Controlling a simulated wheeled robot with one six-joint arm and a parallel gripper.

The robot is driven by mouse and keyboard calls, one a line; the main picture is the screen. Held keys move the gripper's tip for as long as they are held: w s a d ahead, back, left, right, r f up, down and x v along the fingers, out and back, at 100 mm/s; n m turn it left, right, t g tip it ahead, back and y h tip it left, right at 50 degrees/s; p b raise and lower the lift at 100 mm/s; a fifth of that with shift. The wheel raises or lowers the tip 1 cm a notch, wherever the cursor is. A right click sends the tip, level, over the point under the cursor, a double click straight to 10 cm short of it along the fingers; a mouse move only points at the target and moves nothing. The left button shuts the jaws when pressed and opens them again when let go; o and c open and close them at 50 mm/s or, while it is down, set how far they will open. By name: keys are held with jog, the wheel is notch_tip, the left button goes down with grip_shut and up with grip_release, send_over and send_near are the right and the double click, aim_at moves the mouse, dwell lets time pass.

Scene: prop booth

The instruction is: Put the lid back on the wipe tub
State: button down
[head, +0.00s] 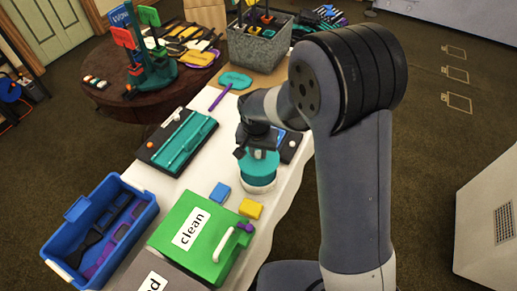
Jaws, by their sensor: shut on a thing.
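My gripper (254,150) is over the right edge of the white table, pointing down and shut on the teal lid (259,167). The white wipe tub (260,187) is directly below the lid, and only its lower rim and side show. The lid looks roughly level over the tub. I cannot tell whether it touches the tub or is slightly above it. My wrist hides the top of the lid and much of the fingers.
A green box marked "clean" (191,232), blue sponge (220,192) and yellow sponge (250,209) lie nearer. A blue bin (101,228) stands left. A black-and-teal case (177,141) lies behind left, a teal paddle (235,80) and grey crate (260,47) farther back.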

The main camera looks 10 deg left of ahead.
jog(key=shift+f+b, duration=1.8)
jog(key=shift+f, duration=1)
jog(key=shift+s, duration=0.1)
jog(key=shift+f+b, duration=0.1)
jog(key=shift+b, duration=0.5)
dwell(0.3)
jog(key=c, duration=1.2)
grip_release()
jog(key=shift+o, duration=0.7)
jog(key=o, duration=0.4)
